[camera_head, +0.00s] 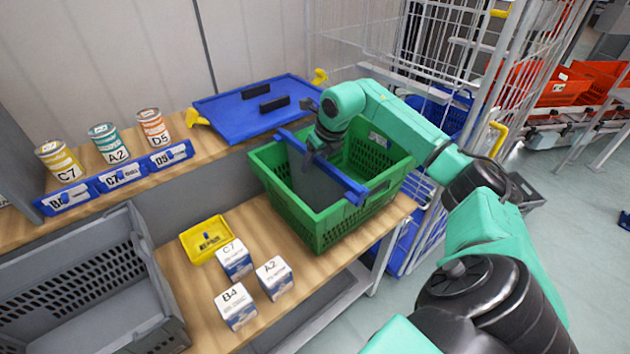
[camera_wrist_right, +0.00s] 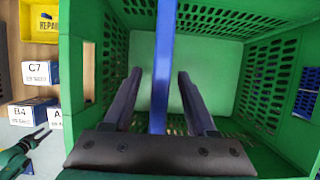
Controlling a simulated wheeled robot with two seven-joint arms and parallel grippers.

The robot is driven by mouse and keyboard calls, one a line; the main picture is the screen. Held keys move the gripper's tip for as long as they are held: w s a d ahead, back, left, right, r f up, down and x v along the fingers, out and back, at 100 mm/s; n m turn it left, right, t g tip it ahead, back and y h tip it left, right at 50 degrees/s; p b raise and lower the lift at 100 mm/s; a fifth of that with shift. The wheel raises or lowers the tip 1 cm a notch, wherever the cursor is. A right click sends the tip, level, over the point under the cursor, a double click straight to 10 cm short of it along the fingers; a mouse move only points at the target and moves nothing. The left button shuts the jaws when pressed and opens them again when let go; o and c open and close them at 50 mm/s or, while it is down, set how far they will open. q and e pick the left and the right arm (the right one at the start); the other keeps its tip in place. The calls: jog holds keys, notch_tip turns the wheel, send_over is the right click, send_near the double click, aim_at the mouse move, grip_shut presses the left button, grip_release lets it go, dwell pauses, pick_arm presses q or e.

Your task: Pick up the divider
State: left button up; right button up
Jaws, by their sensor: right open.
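The divider (camera_head: 318,187) is a grey panel with a blue top bar. It stands inside the green crate (camera_head: 323,231), and its bar runs across the crate from back left to front right. My right gripper (camera_head: 318,150) is over the middle of the bar. In the right wrist view its two dark fingers (camera_wrist_right: 160,100) are open, one on each side of the blue bar (camera_wrist_right: 163,65), with gaps on both sides. In that view a small dark gripper (camera_wrist_right: 40,140) shows at the lower left, likely my left one; its arm is not in the head view.
A blue tray (camera_head: 231,129) lies on the shelf behind the crate. Several small boxes (camera_head: 235,258) and a yellow bin (camera_head: 206,228) are left of the crate. A grey tote (camera_head: 152,262) is at the lower left. Labelled cans (camera_head: 109,143) line the shelf. A wire cage (camera_head: 380,40) stands behind.

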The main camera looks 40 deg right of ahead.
grip_shut()
dwell(1.4)
